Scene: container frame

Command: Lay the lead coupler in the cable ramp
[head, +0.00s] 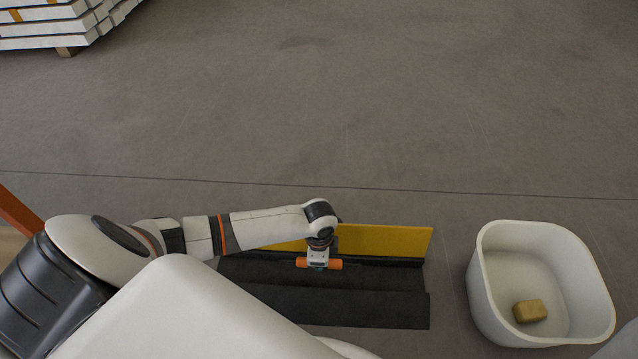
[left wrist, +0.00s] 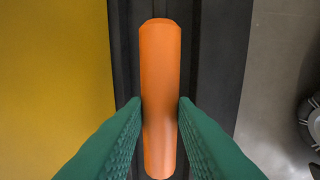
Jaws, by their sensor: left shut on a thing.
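The lead coupler (left wrist: 160,75) is an orange cylinder between the green fingers of my left gripper (left wrist: 160,103), which is shut on it. In the head view the coupler (head: 335,264) lies lengthwise along the cable ramp (head: 385,307). The ramp is black, and its yellow lid (head: 390,241) stands open along the far side. In the left wrist view the coupler is lined up over the ramp's dark channel (left wrist: 128,40), with the lid to the left. I cannot tell whether it touches the channel floor. My right gripper is not in view.
A white tub (head: 483,290) with a tan block (head: 529,310) in it stands right of the ramp. A stack of white boards (head: 60,25) is at the far left. The grey floor beyond the ramp is clear.

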